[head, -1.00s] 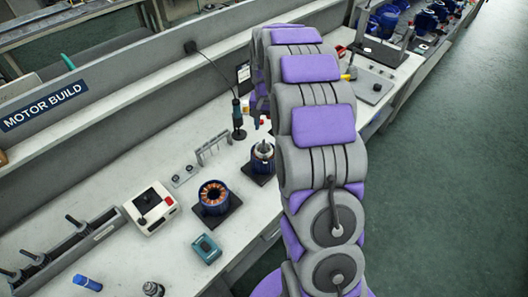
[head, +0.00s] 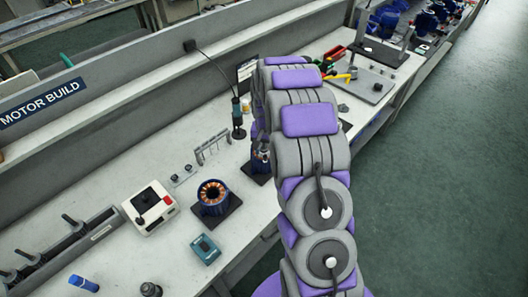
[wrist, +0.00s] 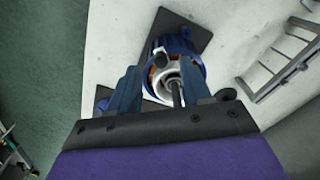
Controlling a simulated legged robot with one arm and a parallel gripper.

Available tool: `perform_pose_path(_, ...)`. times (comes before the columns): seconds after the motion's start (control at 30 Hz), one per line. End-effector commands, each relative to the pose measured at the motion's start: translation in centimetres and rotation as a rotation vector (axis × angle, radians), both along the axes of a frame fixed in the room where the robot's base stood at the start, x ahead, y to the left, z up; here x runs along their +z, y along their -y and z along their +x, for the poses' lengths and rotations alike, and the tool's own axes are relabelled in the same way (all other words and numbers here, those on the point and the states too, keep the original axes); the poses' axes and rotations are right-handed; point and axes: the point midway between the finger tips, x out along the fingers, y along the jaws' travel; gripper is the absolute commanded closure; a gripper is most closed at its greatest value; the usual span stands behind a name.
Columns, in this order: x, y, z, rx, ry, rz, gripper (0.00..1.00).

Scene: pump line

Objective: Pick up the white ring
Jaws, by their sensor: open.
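My gripper (wrist: 163,88) shows in the wrist view with its two dark blue fingers apart and nothing held between them. Beyond the fingers is a blue motor (wrist: 187,48) on a dark square plate, with copper inside. A pale, whitish ring (wrist: 162,74) shows around a metal shaft, between the fingers in the picture. I cannot tell whether the fingers touch anything. In the head view the motor (head: 261,160) is partly covered by my arm, and my gripper is hidden there.
On the bench (head: 105,190), a second motor housing (head: 213,193) with copper windings stands on a dark plate. A teal box (head: 205,249), a white control box (head: 149,207) and a metal rack (head: 213,148) are nearby. Hand tools (head: 334,58) lie farther back.

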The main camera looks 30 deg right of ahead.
Motion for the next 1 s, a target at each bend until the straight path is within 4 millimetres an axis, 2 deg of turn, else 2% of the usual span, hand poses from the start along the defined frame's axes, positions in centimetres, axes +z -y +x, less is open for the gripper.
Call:
perform_pose_path(0.1,-2.2,0.0,0.1,0.0,-0.005,0.001,0.52)
perform_pose_path(0.2,-3.2,0.0,0.1,0.0,-0.002,0.0,0.52)
perform_pose_path(0.43,-3.3,0.0,0.2,0.0,0.001,-0.001,0.52)
perform_pose_path(0.93,-3.3,0.0,0.2,0.0,0.0,0.0,0.99)
perform_pose_path(1.0,-3.3,0.0,0.2,0.0,0.0,0.0,1.0)
